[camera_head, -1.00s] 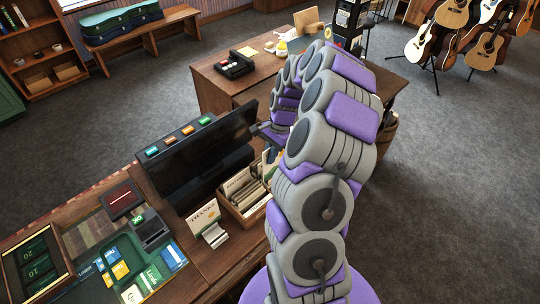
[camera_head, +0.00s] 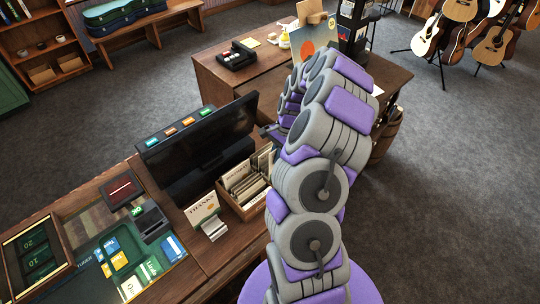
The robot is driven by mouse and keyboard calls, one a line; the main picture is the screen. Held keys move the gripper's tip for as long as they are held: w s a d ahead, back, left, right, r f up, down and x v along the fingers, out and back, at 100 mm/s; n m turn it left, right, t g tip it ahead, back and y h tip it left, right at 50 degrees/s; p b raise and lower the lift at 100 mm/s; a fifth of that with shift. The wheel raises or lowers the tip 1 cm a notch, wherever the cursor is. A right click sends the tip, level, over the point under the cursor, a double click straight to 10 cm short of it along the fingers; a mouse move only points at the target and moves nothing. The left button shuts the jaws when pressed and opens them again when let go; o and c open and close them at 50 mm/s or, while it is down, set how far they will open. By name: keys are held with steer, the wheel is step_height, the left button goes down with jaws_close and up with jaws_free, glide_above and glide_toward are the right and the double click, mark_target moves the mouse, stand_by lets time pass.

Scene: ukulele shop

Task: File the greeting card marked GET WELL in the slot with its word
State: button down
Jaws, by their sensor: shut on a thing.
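My gripper (camera_head: 269,133) is mostly hidden behind my own arm; only a dark part shows, close above the far right end of the card box. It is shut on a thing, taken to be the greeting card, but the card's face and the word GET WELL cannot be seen. The wooden card box (camera_head: 238,198) stands on the counter with several upright cream dividers and cards; their words are too small to read. A white card marked THANKS (camera_head: 203,209) stands at the box's near left side, outside it.
A black monitor (camera_head: 205,145) stands left of the box. A card reader (camera_head: 151,222) and several coloured cards lie on the counter's left part. Behind, a wooden desk (camera_head: 222,85) holds a black telephone (camera_head: 237,55) and a colourful picture (camera_head: 315,38).

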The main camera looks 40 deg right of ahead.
step_height(320, 180, down, 4)
steer(key=shift+r+b, duration=0.1)
steer(key=shift+b, duration=0.35)
steer(key=shift+a+f, duration=0.2)
steer(key=shift+f, duration=0.05)
steer(key=shift+d+f, duration=0.1)
steer(key=shift+f, duration=0.2)
steer(key=shift+d+f+b, duration=0.3)
steer(key=shift+d+f, duration=0.7)
steer(key=shift+d, duration=0.1)
steer(key=shift+d+f, duration=0.1)
steer(key=shift+f, duration=0.25)
steer(key=shift+a, duration=0.7)
steer(key=c, duration=1.5)
jaws_free()
steer(key=shift+d, duration=0.15)
steer(key=o, duration=0.3)
steer(key=shift+d+f, duration=0.1)
steer(key=shift+d, duration=0.35)
steer(key=shift+o, duration=0.2)
steer(key=shift+a+r, duration=0.2)
steer(key=v, duration=0.5)
steer(key=b+v, duration=0.1)
steer(key=v, duration=0.4)
steer(key=d+b+v, duration=0.1)
steer(key=v, duration=0.4)
steer(key=shift+r, duration=0.15)
steer(key=shift+d+r, duration=0.1)
steer(key=shift+r, duration=0.6)
